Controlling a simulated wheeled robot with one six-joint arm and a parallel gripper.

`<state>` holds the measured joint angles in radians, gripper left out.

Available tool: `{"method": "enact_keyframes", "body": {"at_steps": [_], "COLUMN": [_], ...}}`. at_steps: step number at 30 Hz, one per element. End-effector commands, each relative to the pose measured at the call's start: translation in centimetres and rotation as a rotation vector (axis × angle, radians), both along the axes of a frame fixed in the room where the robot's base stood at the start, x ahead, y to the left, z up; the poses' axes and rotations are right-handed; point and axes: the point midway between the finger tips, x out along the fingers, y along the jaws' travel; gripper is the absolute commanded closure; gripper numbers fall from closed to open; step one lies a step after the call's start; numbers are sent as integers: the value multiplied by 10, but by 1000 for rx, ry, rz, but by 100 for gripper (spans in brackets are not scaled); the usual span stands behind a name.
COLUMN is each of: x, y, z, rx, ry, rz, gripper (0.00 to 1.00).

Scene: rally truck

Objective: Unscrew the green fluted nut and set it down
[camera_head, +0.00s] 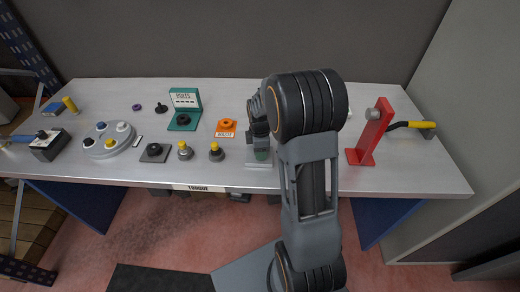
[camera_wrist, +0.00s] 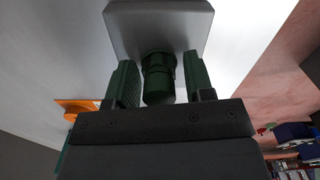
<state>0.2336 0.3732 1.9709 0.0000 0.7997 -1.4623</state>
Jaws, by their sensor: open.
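The dark green fluted nut (camera_wrist: 159,78) sits over a grey block (camera_wrist: 190,18) in the wrist view. My gripper (camera_wrist: 160,82) is open, with one finger on each side of the nut. A narrow gap shows at the right finger; on the left I cannot tell whether finger and nut touch. In the head view my gripper (camera_head: 261,143) is low over the bench, and a bit of green (camera_head: 262,155) shows under it above the pale base (camera_head: 257,167). My arm hides most of that spot.
A red upright bracket (camera_head: 371,132) and a yellow-handled tool (camera_head: 410,125) stand to the right. The bench's front edge (camera_head: 225,188) is close.

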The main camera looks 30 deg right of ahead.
Motion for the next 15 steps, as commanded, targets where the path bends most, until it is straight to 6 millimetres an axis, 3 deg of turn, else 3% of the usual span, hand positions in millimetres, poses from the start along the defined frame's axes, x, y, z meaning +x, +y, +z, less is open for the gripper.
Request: {"method": "enact_keyframes", "body": {"at_steps": [9,15], "x": [0,0], "y": [0,0], "z": [0,0], "rx": [-1,-1], "ry": [-2,-2], "rz": [-146,-152], "gripper": [52,52]}}
